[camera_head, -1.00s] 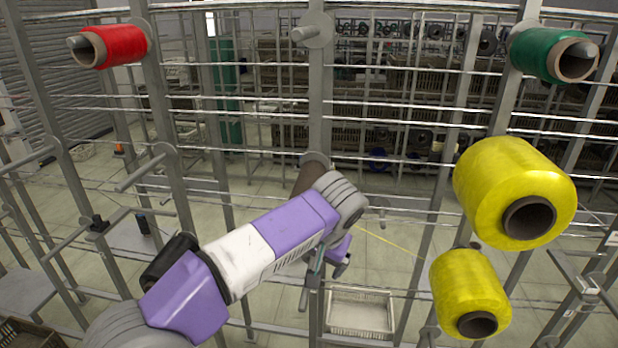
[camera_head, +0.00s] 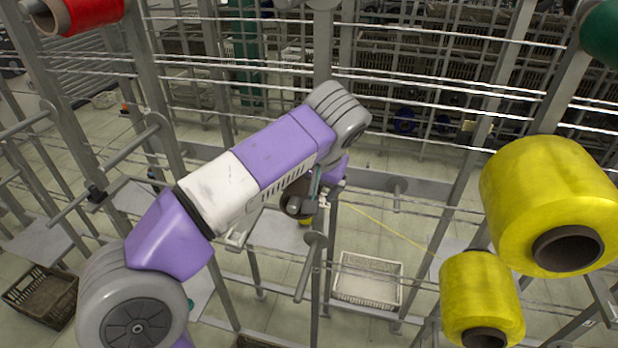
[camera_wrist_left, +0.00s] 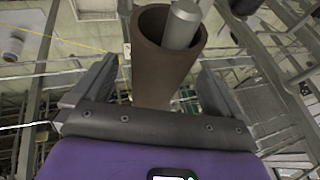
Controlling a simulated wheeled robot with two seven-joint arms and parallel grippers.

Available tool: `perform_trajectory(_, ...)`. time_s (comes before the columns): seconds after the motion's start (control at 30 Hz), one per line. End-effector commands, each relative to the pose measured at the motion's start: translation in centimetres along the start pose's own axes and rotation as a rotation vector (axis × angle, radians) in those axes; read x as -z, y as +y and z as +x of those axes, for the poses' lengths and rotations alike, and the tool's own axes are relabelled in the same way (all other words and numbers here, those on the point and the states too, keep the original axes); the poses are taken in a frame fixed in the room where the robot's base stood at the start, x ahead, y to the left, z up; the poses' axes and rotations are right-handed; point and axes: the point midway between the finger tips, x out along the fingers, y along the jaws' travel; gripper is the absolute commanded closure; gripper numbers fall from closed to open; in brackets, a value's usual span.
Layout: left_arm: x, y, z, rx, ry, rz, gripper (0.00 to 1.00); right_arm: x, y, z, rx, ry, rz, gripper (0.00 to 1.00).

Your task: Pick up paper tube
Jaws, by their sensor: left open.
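The brown paper tube (camera_wrist_left: 150,62) sits on a grey peg, whose end sticks out of the tube's open mouth in the left wrist view. My left gripper (camera_wrist_left: 152,88) is open, with one finger on each side of the tube. Gaps show between the tube and both fingers. In the head view my left gripper (camera_head: 328,182) is partly hidden by its own wrist. A brown end of the tube (camera_head: 292,203) shows just below the forearm, and the rest of it is hidden. My right gripper is not in view.
Large yellow bobbins (camera_head: 548,205) and (camera_head: 480,300) hang on the rack at the right. A red bobbin (camera_head: 88,12) is at the upper left, a green one (camera_head: 603,38) at the upper right. An empty peg (camera_head: 312,265) juts out below the gripper. A pale crate (camera_head: 368,280) stands on the floor.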

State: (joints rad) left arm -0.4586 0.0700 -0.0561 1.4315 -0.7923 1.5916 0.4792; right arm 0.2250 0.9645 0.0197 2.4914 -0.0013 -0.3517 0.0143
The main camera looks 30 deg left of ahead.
Motion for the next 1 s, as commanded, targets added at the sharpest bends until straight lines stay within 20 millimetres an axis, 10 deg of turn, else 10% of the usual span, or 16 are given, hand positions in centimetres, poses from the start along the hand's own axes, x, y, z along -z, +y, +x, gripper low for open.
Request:
perform_trajectory(0.5,-0.1,-0.1,3.5,0.0,-0.001,0.001,0.0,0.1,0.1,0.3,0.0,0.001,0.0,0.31)
perform_trajectory(0.87,-0.1,0.0,3.5,0.0,-0.001,0.001,0.55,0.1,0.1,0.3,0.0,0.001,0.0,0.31)
perform_trajectory(1.0,-0.1,0.0,3.5,-0.001,0.0,0.001,0.55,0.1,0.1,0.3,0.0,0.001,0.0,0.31)
